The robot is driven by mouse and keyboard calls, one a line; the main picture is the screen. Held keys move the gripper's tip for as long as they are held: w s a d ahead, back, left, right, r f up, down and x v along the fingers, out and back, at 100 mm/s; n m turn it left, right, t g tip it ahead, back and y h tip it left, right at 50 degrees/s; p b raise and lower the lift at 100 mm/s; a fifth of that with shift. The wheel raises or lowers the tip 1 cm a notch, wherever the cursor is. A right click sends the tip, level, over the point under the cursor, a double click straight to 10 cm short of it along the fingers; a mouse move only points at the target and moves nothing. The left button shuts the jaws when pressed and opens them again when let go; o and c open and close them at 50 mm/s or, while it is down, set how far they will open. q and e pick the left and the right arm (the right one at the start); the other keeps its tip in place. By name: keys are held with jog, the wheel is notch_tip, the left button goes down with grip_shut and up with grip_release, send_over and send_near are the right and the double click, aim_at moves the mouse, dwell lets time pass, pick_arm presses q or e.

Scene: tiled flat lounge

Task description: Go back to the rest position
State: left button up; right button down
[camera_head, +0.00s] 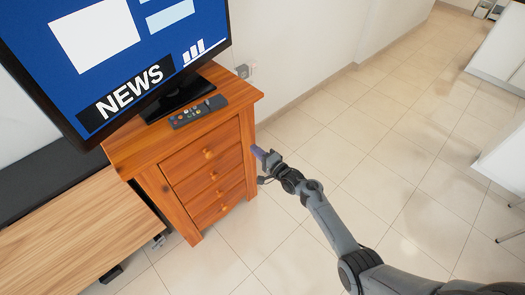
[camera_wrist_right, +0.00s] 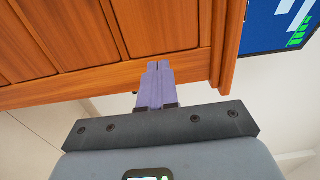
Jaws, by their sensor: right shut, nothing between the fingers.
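My right arm comes in from the lower right in the head view. My right gripper (camera_head: 259,154) is beside the right side of the wooden drawer cabinet (camera_head: 205,177), a little below its top. In the right wrist view the two purple fingers of the right gripper (camera_wrist_right: 154,70) are together and empty. The cabinet's wooden underside or front (camera_wrist_right: 140,72) fills the upper part of that view; I cannot tell whether the fingertips touch it. My left gripper is not in view.
A television (camera_head: 120,60) showing NEWS stands on the cabinet, with a remote control (camera_head: 198,112) in front of it. A low wooden bench (camera_head: 80,235) adjoins at the left. White furniture (camera_head: 500,50) stands at the right edge. The tiled floor (camera_head: 350,130) between is clear.

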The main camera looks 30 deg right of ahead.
jog(key=s+a+f+n+g+y+p, duration=0.1)
jog(key=s+a+f+p, duration=0.15)
jog(key=s, duration=0.55)
jog(key=s+a+f+g+p, duration=0.15)
jog(key=s+f, duration=0.25)
jog(key=s, duration=0.5)
jog(key=s+a+r+n+g+h+p, duration=0.1)
jog(key=s+a+r+n+g+p, duration=0.15)
jog(key=s+a+r+n, duration=0.35)
jog(key=s+a+r+n+g+h+p, duration=0.1)
jog(key=s+a+r+n+g+p, duration=0.2)
jog(key=s, duration=0.5)
jog(key=s+d+r+n+g+h, duration=0.2)
jog(key=s+r+n+g, duration=0.4)
jog(key=s+r+n, duration=0.3)
notch_tip(320, 180, up, 38)
jog(key=p, duration=3.7)
jog(key=shift+s+a+m+p, duration=0.3)
jog(key=shift+s+m, duration=0.1)
jog(key=shift+s, duration=0.05)
